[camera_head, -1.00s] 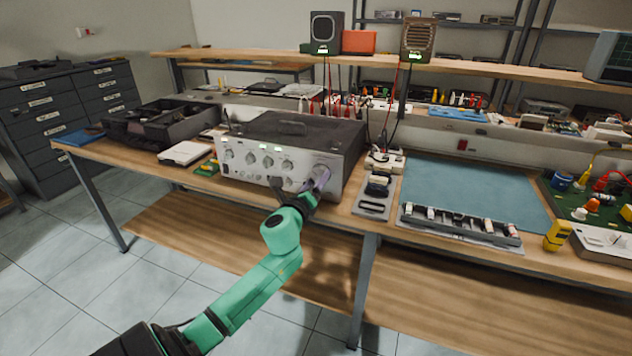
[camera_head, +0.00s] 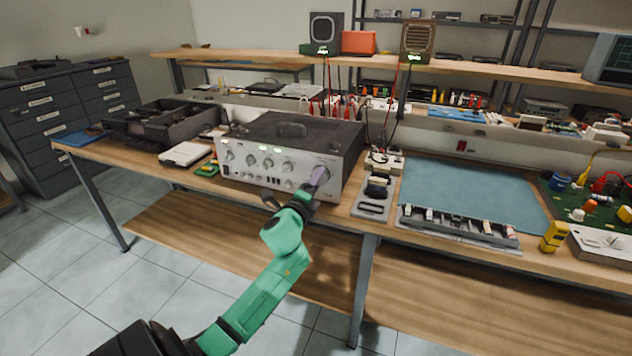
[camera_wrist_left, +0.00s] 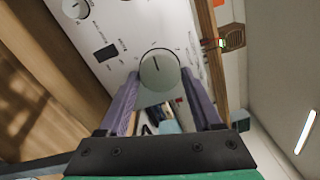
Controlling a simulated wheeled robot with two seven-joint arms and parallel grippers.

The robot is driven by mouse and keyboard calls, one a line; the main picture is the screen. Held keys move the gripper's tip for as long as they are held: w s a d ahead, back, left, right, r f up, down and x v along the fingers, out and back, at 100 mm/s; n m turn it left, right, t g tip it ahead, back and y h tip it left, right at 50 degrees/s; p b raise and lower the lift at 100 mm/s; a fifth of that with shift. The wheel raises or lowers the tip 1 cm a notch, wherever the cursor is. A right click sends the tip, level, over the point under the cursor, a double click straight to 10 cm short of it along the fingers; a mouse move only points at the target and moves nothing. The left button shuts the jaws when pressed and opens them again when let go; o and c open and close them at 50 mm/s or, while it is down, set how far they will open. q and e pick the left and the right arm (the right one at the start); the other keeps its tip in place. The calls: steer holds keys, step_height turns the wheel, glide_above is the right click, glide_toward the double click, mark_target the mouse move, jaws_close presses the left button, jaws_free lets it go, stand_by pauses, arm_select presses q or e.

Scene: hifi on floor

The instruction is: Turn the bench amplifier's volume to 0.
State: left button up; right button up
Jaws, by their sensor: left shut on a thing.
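The bench amplifier (camera_head: 290,150) is a silver-fronted unit with a dark top, standing on the wooden bench. Its large round volume knob (camera_wrist_left: 158,75) is at the right of the front panel and has a dark pointer line. My left gripper (camera_head: 318,180) reaches up to that knob from the front. In the left wrist view, the purple fingers of my left gripper (camera_wrist_left: 159,95) are on either side of the knob, shut on it. The scale marks around the knob are too small to read. In the head view the gripper partly hides the knob. My right gripper is not in view.
Smaller knobs (camera_head: 267,163) line the panel left of the gripper. A grey tray (camera_head: 372,207) stands right of the amplifier, and a blue mat (camera_head: 470,190) lies further right. A black open case (camera_head: 160,125) is at the left. The floor before the bench is clear.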

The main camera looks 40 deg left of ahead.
arm_select(q)
steer(key=shift+n+p, duration=1.45)
steer(key=shift+n, duration=3.55)
steer(key=o, duration=1.4)
steer(key=shift+c, duration=0.2)
steer(key=shift+s, duration=0.1)
steer(key=b+v, duration=0.1)
steer(key=v, duration=1.3)
steer(key=shift+s, duration=0.2)
steer(key=shift+d, duration=0.1)
